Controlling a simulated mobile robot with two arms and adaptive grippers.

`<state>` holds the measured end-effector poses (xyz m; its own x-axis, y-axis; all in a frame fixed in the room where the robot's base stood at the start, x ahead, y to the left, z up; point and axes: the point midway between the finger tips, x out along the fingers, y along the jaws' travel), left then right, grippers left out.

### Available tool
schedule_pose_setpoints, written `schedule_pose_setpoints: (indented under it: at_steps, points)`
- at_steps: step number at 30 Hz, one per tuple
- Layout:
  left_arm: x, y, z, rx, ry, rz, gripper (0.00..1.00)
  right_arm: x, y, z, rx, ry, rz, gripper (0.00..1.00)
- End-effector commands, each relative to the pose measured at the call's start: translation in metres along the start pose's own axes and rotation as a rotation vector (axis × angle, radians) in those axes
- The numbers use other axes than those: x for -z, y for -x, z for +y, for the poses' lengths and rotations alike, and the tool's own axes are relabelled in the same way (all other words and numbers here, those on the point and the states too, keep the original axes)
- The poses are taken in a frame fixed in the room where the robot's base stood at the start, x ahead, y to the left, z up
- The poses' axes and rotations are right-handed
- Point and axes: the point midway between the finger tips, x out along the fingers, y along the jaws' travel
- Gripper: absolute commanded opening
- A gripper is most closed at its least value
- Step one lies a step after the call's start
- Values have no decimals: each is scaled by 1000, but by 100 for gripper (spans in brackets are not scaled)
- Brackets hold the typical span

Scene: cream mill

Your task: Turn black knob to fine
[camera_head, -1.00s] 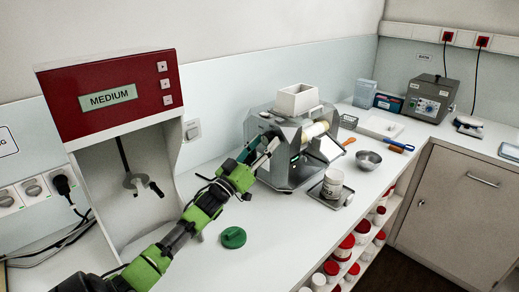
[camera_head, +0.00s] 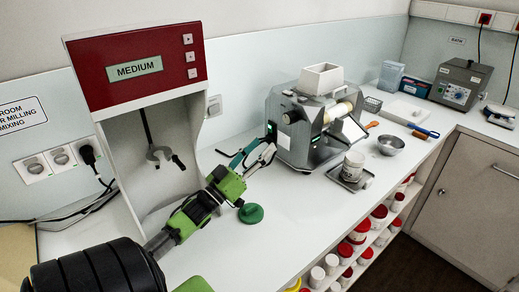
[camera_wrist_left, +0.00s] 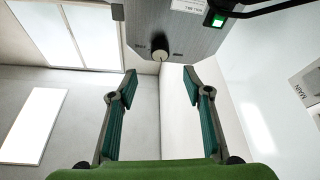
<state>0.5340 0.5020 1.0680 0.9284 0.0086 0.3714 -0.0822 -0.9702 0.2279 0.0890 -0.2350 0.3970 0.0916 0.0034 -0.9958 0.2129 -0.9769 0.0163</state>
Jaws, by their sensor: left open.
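The grey three-roll mill (camera_head: 296,150) stands on the white counter with a white hopper on top. In the left wrist view its side panel (camera_wrist_left: 190,35) fills the top, with a short dark knob (camera_wrist_left: 159,55) with a pale face sticking out. Markings sit beside the knob, too small to read. My left gripper (camera_head: 262,153) is open and empty, left of the mill. In the left wrist view its two teal-padded fingers (camera_wrist_left: 160,85) stand wide apart, and the knob lies beyond their tips, not touched. My right gripper is not in view.
A green lid (camera_head: 251,213) lies on the counter near my left gripper. A red-topped MEDIUM cabinet (camera_head: 135,70) stands at left.

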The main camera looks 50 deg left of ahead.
Motion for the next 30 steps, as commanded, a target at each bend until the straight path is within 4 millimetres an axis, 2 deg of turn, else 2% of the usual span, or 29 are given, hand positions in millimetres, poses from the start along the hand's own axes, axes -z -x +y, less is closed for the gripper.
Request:
schedule_pose_setpoints:
  at_steps: [5,10,16,21,25,30]
  points:
    - [1,-1,0,1,-3,-2,45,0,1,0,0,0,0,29]
    - [12,-12,9,21,-108,-59,45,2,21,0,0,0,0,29]
    - [42,-32,35,61,-521,-284,45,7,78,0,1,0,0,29]
    - [64,-30,52,47,-900,-500,45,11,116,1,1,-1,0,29]
    - [76,-23,58,20,-1095,-619,45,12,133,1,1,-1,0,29]
    - [80,-18,58,0,-1203,-686,45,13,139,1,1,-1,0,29]
